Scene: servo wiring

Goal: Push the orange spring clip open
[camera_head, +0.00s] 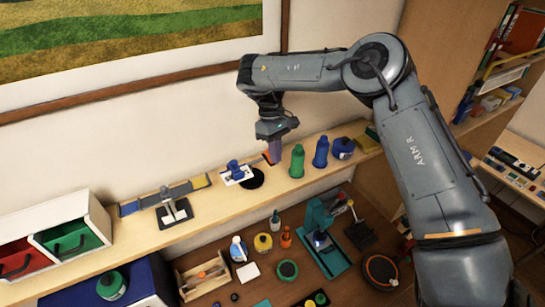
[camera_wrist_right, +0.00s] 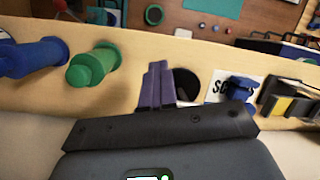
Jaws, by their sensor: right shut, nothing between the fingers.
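I cannot make out an orange spring clip in either view. My right gripper (camera_head: 272,152) points down over the wooden shelf, its narrow purple fingers shut together and empty. The fingers also show in the right wrist view (camera_wrist_right: 157,86), beside a black disc (camera_wrist_right: 188,85). A small blue device (camera_wrist_right: 240,88) sits on a white lettered card (camera_wrist_right: 216,87) beyond the disc; the device is left of the gripper in the head view (camera_head: 236,170). A grey rail with a yellow end (camera_head: 200,182) lies farther left. My left gripper is not in view.
A green bottle (camera_head: 297,161) and a blue bottle (camera_head: 321,152) stand on the shelf (camera_head: 285,181) close right of my gripper. A grey stand (camera_head: 173,211) is by the rail. Red and green drawers (camera_head: 72,238) are at left. A lower table holds bottles and tools.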

